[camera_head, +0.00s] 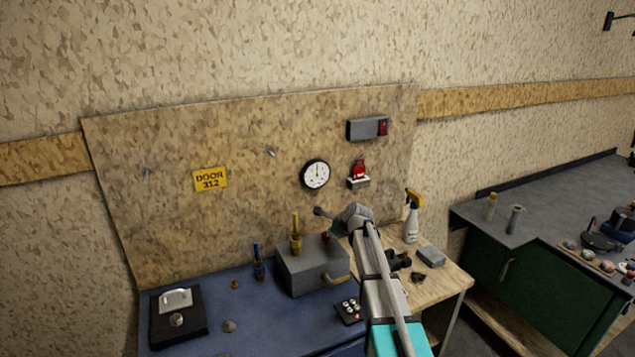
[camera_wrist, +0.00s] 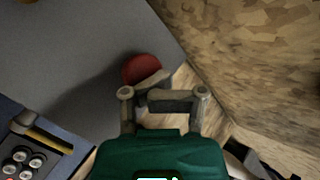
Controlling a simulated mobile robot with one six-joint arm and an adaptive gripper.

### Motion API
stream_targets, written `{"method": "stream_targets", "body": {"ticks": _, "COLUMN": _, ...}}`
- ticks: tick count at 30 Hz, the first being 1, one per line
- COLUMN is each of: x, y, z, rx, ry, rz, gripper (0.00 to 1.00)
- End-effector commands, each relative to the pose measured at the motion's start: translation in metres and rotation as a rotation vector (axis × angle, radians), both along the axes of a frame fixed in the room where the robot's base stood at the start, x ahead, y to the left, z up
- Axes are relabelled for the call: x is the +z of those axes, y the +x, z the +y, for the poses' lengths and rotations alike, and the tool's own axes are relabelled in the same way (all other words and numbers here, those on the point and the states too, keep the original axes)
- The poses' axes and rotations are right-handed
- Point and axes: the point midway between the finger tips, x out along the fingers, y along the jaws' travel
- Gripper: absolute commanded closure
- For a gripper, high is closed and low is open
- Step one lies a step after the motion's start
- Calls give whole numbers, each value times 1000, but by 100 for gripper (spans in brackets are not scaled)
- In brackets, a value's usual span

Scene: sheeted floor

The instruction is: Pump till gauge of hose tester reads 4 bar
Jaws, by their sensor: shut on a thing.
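The grey metal box of the hose tester (camera_head: 308,272) stands on the blue bench top, with a brass fitting on top and a brass handle low at its side. A round white gauge (camera_head: 316,174) is on the board above it. Its needle points roughly up; the numbers are too small to read. My gripper (camera_head: 329,226) is at the box's upper right. My gripper is shut on the knobbed handle; the fingers partly hide the grip.
A spray bottle (camera_head: 412,219) and a grey block (camera_head: 430,256) stand on the wooden bench at right. A green cabinet (camera_head: 500,272) stands further right.

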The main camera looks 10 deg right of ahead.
Motion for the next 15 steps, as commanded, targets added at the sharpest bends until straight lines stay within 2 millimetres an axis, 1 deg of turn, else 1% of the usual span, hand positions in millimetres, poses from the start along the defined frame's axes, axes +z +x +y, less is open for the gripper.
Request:
{"method": "stream_targets", "body": {"ticks": 1, "x": 8, "y": 0, "z": 0, "rx": -1, "ry": 0, "rz": -1, "gripper": 100}}
{"method": "stream_targets", "body": {"ticks": 15, "x": 41, "y": 1, "z": 0, "rx": -1, "ry": 3, "rz": -3, "gripper": 100}}
